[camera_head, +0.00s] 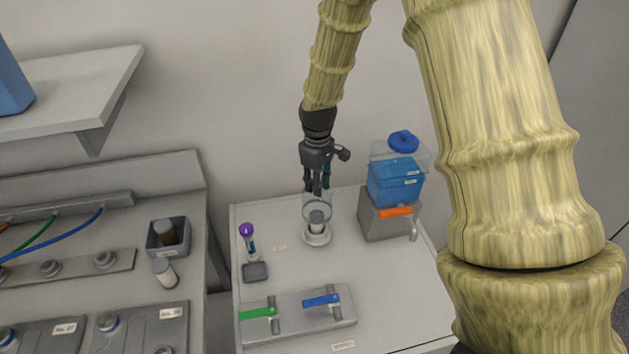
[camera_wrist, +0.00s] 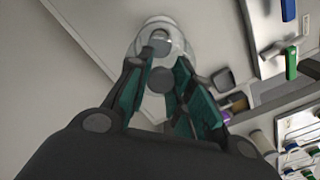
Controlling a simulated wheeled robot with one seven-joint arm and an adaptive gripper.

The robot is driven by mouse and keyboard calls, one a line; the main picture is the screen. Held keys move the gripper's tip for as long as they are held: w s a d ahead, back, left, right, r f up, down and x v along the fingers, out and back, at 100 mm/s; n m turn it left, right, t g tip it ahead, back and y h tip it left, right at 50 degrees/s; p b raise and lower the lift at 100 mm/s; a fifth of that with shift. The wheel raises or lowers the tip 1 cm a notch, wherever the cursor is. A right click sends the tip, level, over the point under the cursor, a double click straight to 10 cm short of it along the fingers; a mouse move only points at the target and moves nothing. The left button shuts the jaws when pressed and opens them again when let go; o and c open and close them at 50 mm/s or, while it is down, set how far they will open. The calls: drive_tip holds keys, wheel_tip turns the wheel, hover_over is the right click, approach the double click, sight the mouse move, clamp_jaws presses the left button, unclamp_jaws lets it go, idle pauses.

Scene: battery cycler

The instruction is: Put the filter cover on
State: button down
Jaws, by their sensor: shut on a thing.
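The clear filter cover (camera_head: 325,206) is a transparent dome. It is upright over a white round base (camera_head: 317,240) with a grey-topped white filter inside, on the light table. My gripper (camera_head: 318,187) points down from above and is shut on the cover's top. In the wrist view, the teal-padded fingers (camera_wrist: 163,92) close around a round grey knob, with the clear cover (camera_wrist: 151,58) spreading behind it. The cover's lower rim lines up closely with the base; whether it touches all round cannot be told.
A purple-capped tube (camera_head: 247,232) stands on the left. A valve panel (camera_head: 290,320) with green and blue levers lies in front. Some table around the base is clear.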

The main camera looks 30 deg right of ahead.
drive_tip(key=shift+f+b, duration=1.75)
drive_tip(key=shift+f, duration=2.8)
drive_tip(key=shift+a+f+p, duration=0.1)
drive_tip(key=shift+f+p, duration=0.2)
drive_tip(key=shift+p, duration=0.15)
drive_tip(key=c, duration=0.7)
unclamp_jaws()
drive_tip(key=shift+r, duration=0.15)
drive_tip(key=shift+r+p, duration=2.55)
drive_tip(key=shift+r, duration=0.85)
